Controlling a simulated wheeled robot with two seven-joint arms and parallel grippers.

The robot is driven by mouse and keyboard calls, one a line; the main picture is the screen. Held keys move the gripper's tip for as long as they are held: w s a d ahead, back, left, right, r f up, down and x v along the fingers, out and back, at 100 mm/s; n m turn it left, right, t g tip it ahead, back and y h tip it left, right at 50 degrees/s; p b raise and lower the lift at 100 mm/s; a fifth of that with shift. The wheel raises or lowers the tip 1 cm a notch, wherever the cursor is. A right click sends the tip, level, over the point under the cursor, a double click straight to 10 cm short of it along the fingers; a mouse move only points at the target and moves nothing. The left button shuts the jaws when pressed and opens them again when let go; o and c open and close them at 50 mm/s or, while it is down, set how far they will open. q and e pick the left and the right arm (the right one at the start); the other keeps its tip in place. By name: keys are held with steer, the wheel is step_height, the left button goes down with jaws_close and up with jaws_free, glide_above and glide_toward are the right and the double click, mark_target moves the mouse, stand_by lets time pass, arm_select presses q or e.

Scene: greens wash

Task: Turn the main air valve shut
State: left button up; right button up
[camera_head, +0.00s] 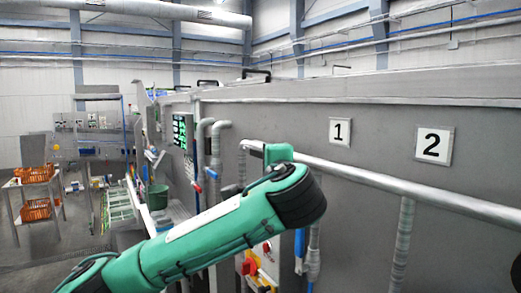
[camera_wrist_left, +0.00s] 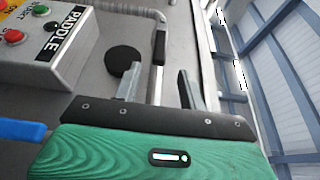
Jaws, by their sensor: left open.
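My left gripper (camera_wrist_left: 158,76) is open in the left wrist view, with nothing held between its two grey fingers. Beyond the fingers is a grey bar with a dark sleeve (camera_wrist_left: 160,47), and a round black knob (camera_wrist_left: 123,59) is beside the left finger; contact cannot be told. No part is clearly marked as the main air valve. A blue bar (camera_wrist_left: 22,130) shows at the left of the wrist view. In the head view a blue fitting (camera_head: 299,242) sits on a pipe behind my left arm, and a red and yellow control (camera_head: 250,265) is left of it. My right gripper is out of view.
A grey control box (camera_wrist_left: 50,62) labelled PADDLE, with red and green buttons, is close by the left gripper. A grey wall carries signs 1 (camera_head: 339,132) and 2 (camera_head: 434,145) above a long pale pipe (camera_head: 400,185). Racks with orange crates (camera_head: 34,174) stand far left.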

mark_target(261, 154)
arm_select(q)
steer(key=p+x, duration=0.2)
steer(key=x, duration=0.2)
steer(key=p+x, duration=0.3)
steer(key=x, duration=0.2)
steer(key=shift+w+r, duration=0.1)
steer(key=shift+r, duration=0.1)
steer(key=shift+w+a+f, duration=0.2)
steer(key=shift+w, duration=0.5)
jaws_close()
